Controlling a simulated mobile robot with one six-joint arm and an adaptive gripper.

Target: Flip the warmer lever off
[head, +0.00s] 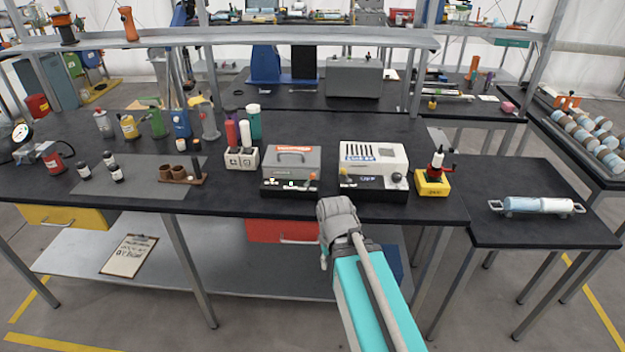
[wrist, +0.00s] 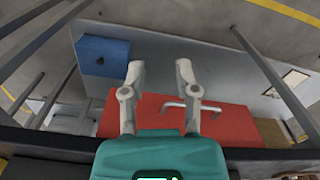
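Two bench devices stand near the front edge of the long black table in the head view. One is a grey box (head: 291,165) with an orange label and a handle on top. To its right is a white box (head: 373,165) with a blue label, top slots and a dark front base with a small knob. I cannot tell which is the warmer or make out a lever's position. My gripper (wrist: 160,70) is open and empty in the wrist view, facing the red drawer (wrist: 170,118) under the table.
A yellow block with a red-and-black device (head: 433,180) stands right of the white box. A white holder with bottles (head: 241,158) stands left of the grey box. A shelf (head: 220,42) spans above.

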